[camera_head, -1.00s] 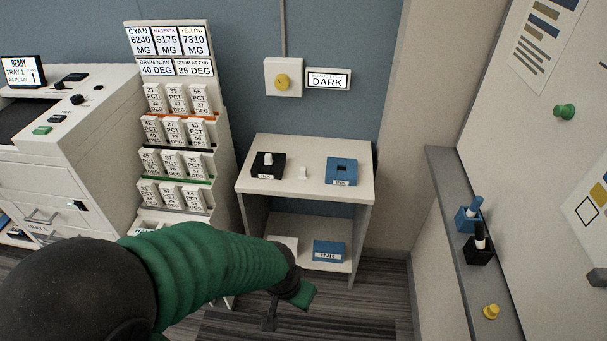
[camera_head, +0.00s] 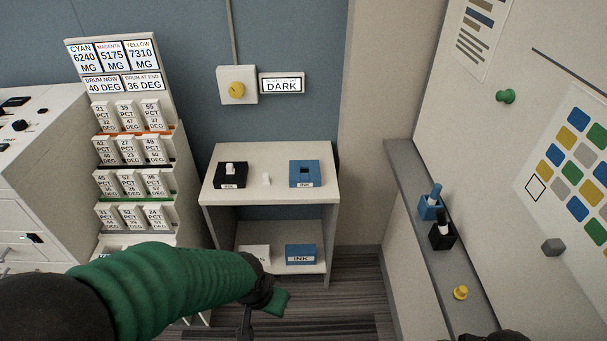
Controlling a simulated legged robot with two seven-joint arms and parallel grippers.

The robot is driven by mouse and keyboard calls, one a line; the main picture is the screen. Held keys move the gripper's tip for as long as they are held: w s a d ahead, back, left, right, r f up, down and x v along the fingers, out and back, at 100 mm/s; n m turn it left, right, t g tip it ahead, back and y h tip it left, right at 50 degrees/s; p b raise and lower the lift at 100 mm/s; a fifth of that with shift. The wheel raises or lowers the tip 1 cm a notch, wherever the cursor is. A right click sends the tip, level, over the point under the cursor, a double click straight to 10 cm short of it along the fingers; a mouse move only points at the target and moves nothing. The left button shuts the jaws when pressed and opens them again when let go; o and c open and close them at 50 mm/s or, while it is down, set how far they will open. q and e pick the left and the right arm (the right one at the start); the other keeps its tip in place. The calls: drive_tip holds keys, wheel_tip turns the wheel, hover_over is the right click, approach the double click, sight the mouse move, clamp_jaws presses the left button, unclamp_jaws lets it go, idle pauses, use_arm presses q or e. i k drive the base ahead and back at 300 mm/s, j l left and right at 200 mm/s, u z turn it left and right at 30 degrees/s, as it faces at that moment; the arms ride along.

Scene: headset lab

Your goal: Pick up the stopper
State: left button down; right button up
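A small white piece, which looks like the stopper (camera_head: 266,180), stands on the white table top between a black ink box and a blue ink box. My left gripper (camera_head: 263,312) is in front of and below the table, well apart from the small white piece. Its green finger and dark finger are spread with nothing visible between them. My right gripper does not show; only a dark rounded edge, perhaps of my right arm, shows at the bottom right.
The black box (camera_head: 231,180) holds a white piece; the blue box (camera_head: 305,177) has an empty-looking slot. A lower shelf holds a white box (camera_head: 255,255) and a blue INK box (camera_head: 300,254).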

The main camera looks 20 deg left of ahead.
sight(267, 180)
drive_tip(key=i+j, duration=0.5)
drive_tip(key=i+j+u, duration=0.1)
drive_tip(key=i+j, duration=0.35)
drive_tip(key=i, duration=0.15)
drive_tip(key=i+j, duration=0.45)
drive_tip(key=i+j+u, duration=0.05)
drive_tip(key=i, duration=0.05)
